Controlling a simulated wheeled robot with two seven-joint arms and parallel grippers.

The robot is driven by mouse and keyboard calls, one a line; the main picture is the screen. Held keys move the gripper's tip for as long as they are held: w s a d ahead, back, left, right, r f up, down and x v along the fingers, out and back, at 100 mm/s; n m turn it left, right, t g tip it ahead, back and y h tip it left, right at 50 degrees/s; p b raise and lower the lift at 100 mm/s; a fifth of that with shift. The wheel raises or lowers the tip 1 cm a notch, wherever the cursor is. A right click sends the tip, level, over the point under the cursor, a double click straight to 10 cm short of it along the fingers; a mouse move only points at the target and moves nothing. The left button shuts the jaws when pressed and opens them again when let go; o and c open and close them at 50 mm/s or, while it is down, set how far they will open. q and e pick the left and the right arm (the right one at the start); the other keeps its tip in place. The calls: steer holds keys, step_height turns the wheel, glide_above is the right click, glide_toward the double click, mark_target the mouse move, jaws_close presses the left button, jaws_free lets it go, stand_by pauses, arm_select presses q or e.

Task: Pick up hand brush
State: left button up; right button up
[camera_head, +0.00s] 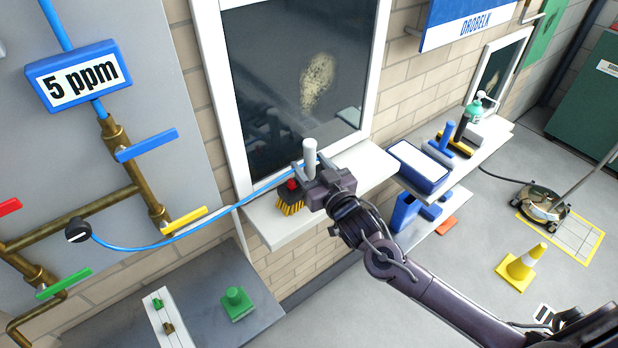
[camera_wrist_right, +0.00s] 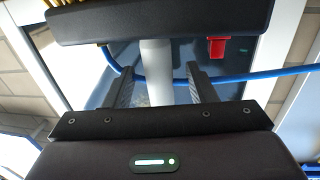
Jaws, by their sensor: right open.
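The hand brush stands on the white window sill in the head view, its yellow bristles (camera_head: 290,206) showing left of my right gripper (camera_head: 318,182). Its pale grey upright handle (camera_head: 310,152) rises at the gripper; the gripper hides much of the brush. In the right wrist view, the handle (camera_wrist_right: 157,70) stands between the two fingers of my open right gripper (camera_wrist_right: 158,85), with a gap on each side. A dark bar (camera_wrist_right: 160,22), apparently the brush's block, crosses the top, with yellow bristles at its left. My left gripper is not in view.
A blue hose (camera_head: 215,222) runs to the window and passes by the handle. The white sill (camera_head: 270,222) has free room right of the gripper. A green handled block (camera_head: 236,303) lies on the grey bench at lower left. Another shelf with blue tools (camera_head: 420,165) stands right.

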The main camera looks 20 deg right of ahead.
steer(key=shift+w+a, duration=0.1)
steer(key=shift+w, duration=0.55)
jaws_close()
stand_by(0.9)
steer(key=shift+r, duration=0.15)
